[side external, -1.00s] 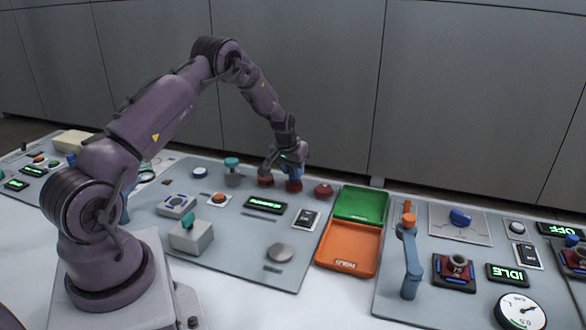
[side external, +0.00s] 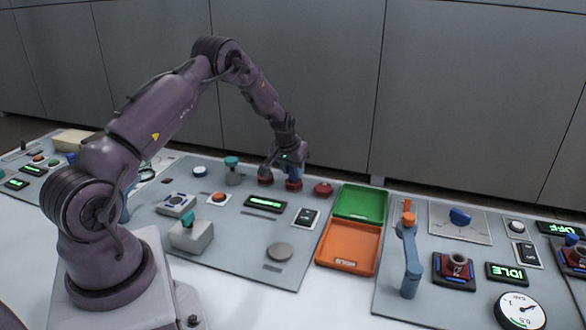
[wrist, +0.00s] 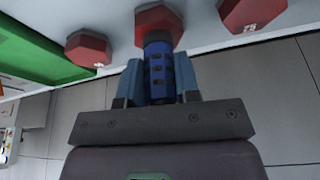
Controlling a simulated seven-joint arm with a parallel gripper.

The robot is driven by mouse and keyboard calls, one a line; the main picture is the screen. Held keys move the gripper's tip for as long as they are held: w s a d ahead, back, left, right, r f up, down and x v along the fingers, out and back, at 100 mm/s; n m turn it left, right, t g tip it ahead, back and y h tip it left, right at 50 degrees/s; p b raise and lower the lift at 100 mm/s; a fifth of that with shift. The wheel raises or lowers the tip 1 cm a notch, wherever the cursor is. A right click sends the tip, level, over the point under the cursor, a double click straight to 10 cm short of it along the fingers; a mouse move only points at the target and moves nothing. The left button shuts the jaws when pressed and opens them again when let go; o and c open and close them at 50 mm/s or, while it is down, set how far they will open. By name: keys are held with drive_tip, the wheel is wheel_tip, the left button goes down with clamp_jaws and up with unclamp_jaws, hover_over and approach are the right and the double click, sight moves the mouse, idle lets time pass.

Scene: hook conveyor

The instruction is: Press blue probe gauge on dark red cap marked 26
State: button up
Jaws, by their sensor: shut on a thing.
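My gripper (wrist: 155,88) is shut on the blue probe gauge (wrist: 159,70), a blue cylinder with dark bands, held between its fingers in the wrist view. The probe's far end meets the middle of three dark red hexagonal caps (wrist: 160,20); the side external view also shows the probe (side external: 293,171) upright over that cap (side external: 293,185). Whether the probe truly touches the cap is hard to tell. The middle cap's marking cannot be read. Another red cap (wrist: 88,48) lies to its left, and one with a pale, unclear number (wrist: 250,12) to its right.
A green tray (side external: 361,190) and an orange tray (side external: 375,233) lie right of the caps. A teal-topped post (side external: 232,165) stands to their left. A lit green display (side external: 265,203) and a switch (side external: 306,217) are in front. A blue-grey lever (side external: 410,262) rises farther right.

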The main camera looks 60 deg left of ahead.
idle(0.3)
drive_tip(key=shift+r, duration=2.45)
drive_tip(key=shift+r, duration=0.1)
